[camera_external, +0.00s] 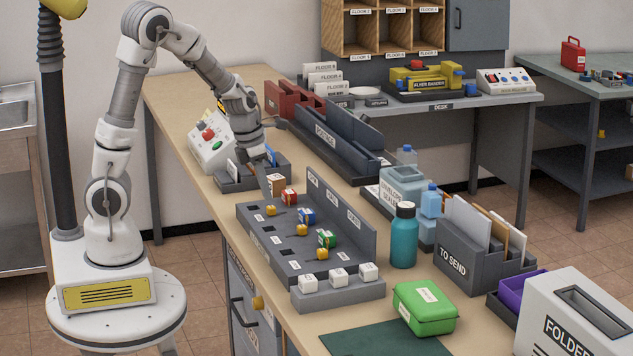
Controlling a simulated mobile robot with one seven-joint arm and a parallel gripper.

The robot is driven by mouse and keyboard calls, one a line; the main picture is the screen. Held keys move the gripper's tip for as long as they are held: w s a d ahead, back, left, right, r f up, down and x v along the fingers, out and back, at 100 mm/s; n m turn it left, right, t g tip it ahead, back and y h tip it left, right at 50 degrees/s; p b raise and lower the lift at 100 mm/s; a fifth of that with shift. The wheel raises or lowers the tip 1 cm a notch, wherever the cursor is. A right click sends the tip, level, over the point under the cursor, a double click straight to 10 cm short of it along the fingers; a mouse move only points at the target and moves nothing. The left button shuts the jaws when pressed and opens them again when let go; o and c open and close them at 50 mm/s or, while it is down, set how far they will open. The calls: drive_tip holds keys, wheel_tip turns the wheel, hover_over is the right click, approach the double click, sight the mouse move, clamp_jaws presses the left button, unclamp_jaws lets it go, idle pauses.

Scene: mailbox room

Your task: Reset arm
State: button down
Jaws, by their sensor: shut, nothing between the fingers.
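My gripper (258,158) is at the end of my arm, which arches up from its white base at the left and reaches down over the back part of the long wooden table (172,98). The fingers are small and partly hidden in this view; they are shut with nothing held. They are just above or beside a low dark tray (232,184) holding a blue piece and a white card. I cannot tell whether the fingers touch it.
A white control box (210,148) with coloured buttons stands left of my gripper. A grey sorting rack (290,250) with coloured blocks is in front. A teal bottle (404,238), green box (425,308) and "TO SEND" holder (470,262) stand further right.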

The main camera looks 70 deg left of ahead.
drive_tip(key=s+d+r+m+t, duration=0.1)
drive_tip(key=s+d+r+m, duration=0.5)
drive_tip(key=m, duration=1.2)
drive_tip(key=s+d+r+m+t, duration=0.1)
drive_tip(key=s+d+r+m, duration=0.5)
drive_tip(key=m, duration=1.2)
drive_tip(key=s+r, duration=0.3)
drive_tip(key=s, duration=0.1)
drive_tip(key=shift+d+r+t, duration=0.3)
drive_tip(key=shift+d+t, duration=0.1)
wheel_tip(320, 180, down, 24)
drive_tip(key=b, duration=2.3)
drive_tip(key=shift+r+b, duration=0.2)
drive_tip(key=shift+b, duration=0.1)
